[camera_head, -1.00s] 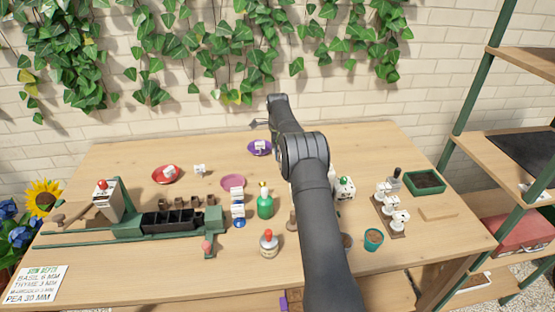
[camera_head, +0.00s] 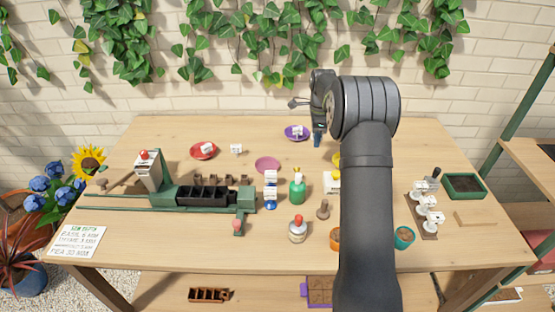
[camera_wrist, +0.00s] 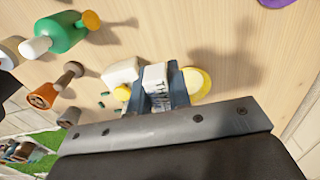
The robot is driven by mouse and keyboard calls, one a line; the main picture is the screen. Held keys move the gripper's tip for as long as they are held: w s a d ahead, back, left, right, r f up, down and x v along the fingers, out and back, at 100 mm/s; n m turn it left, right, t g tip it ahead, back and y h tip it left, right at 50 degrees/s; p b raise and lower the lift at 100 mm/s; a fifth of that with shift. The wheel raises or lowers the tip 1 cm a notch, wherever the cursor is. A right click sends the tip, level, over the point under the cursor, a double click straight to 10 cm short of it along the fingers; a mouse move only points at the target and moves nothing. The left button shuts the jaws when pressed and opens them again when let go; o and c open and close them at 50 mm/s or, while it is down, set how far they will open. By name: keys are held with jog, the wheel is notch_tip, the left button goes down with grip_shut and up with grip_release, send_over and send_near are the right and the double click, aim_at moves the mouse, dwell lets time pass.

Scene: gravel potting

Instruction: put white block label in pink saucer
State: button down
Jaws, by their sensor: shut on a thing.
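The pink saucer (camera_head: 267,164) lies empty on the table, left of my gripper. My gripper (camera_head: 317,140) is right of the purple saucer, fingers pointing down. In the wrist view its blue fingers (camera_wrist: 166,92) are shut on a white block label (camera_wrist: 155,76) with dark lettering. The held label is too hidden to make out in the head view. A yellow saucer (camera_wrist: 205,80) shows just beyond the fingers; in the head view it is mostly behind my arm (camera_head: 336,158). Another white block label (camera_head: 236,149) stands loose on the table.
A green bottle (camera_head: 297,189), a blue-and-white stack (camera_head: 270,190) and a red-topped bottle (camera_head: 298,231) stand near the pink saucer. A white, yellow-knobbed thing (camera_wrist: 121,74) is beside the fingers.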

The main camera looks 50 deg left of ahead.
jog(key=s+a, duration=0.3)
jog(key=s, duration=0.3)
send_over(267, 167)
notch_tip(267, 167, down, 7)
jog(key=shift+r, duration=0.15)
jog(key=shift+f, duration=2.05)
jog(key=shift+f, duration=0.2)
jog(key=c, duration=1.3)
grip_release()
jog(key=shift+c, duration=0.2)
jog(key=shift+r, duration=0.1)
